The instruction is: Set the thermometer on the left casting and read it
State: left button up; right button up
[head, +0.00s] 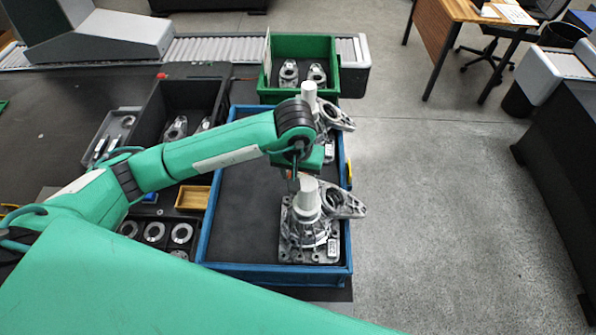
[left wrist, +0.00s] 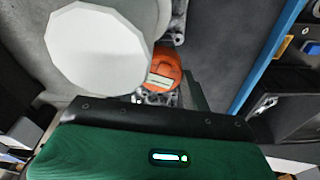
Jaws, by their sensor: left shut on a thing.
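My left gripper (head: 293,184) is over the blue tray (head: 205,235), just beside the white cylinder on top of the near casting (head: 305,238). It is shut on the thermometer, an orange round body with a small pale display (left wrist: 166,70) in the left wrist view; the fingers hide part of it. I cannot tell whether the thermometer touches the casting, and its reading is too small to make out. The white cylinder (left wrist: 100,45) fills the upper left there. A second similar casting (head: 335,118) stands at the tray's far end, partly behind my arm. My right gripper is not in view.
A green crate (head: 330,45) with metal parts stands beyond the tray, near a roller conveyor (head: 215,50). A black bin (head: 180,95), a small wooden box (head: 193,197) and a holder with metal rings (head: 153,232) lie left. The tray's left half is bare.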

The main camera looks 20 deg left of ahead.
pick_arm(q)
jog(key=shift+f+b, duration=0.2)
jog(key=shift+b, duration=0.1)
jog(key=o, duration=1)
jog(key=shift+r, duration=0.1)
jog(key=shift+r, duration=0.25)
jog(key=shift+s+r+b, duration=0.25)
jog(key=shift+r+b, duration=0.4)
jog(key=shift+r, duration=1.3)
jog(key=shift+s+r+b, duration=0.25)
jog(key=shift+r+b, duration=0.45)
jog(key=shift+r, duration=1.2)
jog(key=shift+s+r+b, duration=0.25)
jog(key=shift+r+b, duration=0.4)
jog(key=shift+r, duration=1.3)
